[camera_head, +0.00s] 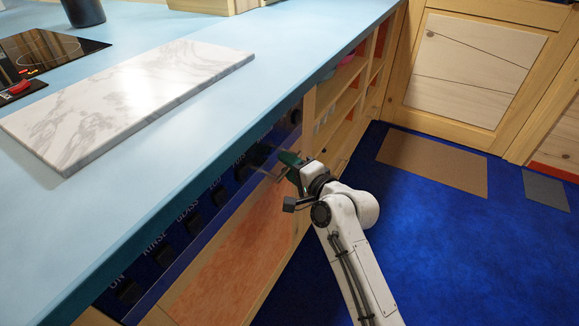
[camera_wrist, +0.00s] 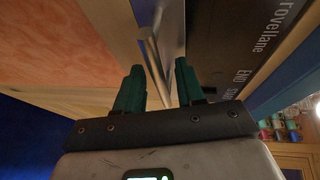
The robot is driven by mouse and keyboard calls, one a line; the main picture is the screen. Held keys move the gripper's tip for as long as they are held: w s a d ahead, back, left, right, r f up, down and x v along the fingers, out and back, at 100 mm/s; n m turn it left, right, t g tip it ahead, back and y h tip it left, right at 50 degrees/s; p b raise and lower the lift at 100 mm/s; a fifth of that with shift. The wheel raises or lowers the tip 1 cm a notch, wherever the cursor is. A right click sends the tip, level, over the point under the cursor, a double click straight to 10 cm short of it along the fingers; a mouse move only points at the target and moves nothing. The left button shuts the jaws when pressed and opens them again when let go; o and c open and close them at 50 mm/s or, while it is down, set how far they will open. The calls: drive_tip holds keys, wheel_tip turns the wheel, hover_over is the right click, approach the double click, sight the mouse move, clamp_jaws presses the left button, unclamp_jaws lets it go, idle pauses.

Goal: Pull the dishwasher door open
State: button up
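The dishwasher is built in under the blue counter. Its dark control panel (camera_head: 190,215) carries labels such as ON, RINSE and GLASS, and it also shows in the wrist view (camera_wrist: 235,45). Below the panel is the reddish wood door front (camera_head: 235,245), on the left in the wrist view (camera_wrist: 65,40). A thin metal handle bar (camera_wrist: 154,58) lies in line with the gap between my fingers. My gripper (camera_head: 284,166) is at the door's upper far end, its green fingers spread apart in the wrist view (camera_wrist: 160,85). Whether the bar touches a finger I cannot tell.
A marble board (camera_head: 130,100) and a black cooktop (camera_head: 45,55) are on the counter (camera_head: 290,50). Open wooden shelves (camera_head: 345,95) stand beyond the dishwasher. The blue floor (camera_head: 440,240) is clear around my arm; a brown mat (camera_head: 435,163) lies farther back.

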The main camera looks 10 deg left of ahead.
drive_tip(key=shift+c, duration=0.2)
clamp_jaws()
idle(0.3)
